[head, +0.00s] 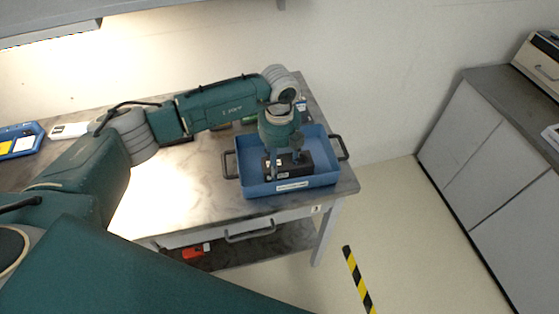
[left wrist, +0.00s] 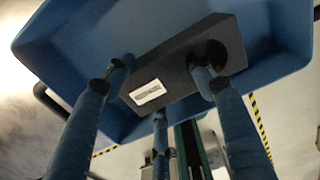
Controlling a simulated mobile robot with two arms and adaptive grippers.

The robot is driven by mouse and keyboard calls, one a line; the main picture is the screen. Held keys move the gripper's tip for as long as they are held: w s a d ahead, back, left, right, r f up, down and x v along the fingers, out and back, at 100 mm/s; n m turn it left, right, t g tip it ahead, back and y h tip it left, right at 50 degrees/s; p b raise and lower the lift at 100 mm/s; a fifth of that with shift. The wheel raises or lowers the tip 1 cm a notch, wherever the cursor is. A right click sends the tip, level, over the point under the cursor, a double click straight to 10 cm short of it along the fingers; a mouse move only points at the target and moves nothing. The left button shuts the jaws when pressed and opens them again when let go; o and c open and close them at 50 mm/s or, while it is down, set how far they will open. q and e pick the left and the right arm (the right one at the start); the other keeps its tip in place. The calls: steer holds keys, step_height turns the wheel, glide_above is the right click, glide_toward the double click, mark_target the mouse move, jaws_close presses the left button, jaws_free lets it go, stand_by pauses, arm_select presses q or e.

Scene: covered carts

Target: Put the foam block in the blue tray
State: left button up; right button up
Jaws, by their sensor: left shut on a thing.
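The foam block (head: 318,163) is a dark rectangular block with a small white label. It is inside the blue tray (head: 290,187) on the cart top in the head view. My left gripper (head: 286,166) reaches down into the tray and is shut on the block. In the left wrist view the fingers of my left gripper (left wrist: 160,78) press on the foam block (left wrist: 180,65) from both sides, with the blue tray (left wrist: 275,35) behind it. I cannot tell whether the block touches the tray floor. My right gripper is not in view.
The tray has dark handles and stands at the right end of the cart (head: 215,180). A red object (head: 195,251) lies on the lower shelf. Grey cabinets (head: 490,130) stand at the right.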

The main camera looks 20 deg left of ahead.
arm_select(q)
steer(key=shift+f, duration=0.3)
steer(key=shift+f, duration=0.1)
steer(key=shift+f, duration=0.1)
steer(key=o, duration=1.1)
steer(key=shift+o, duration=0.2)
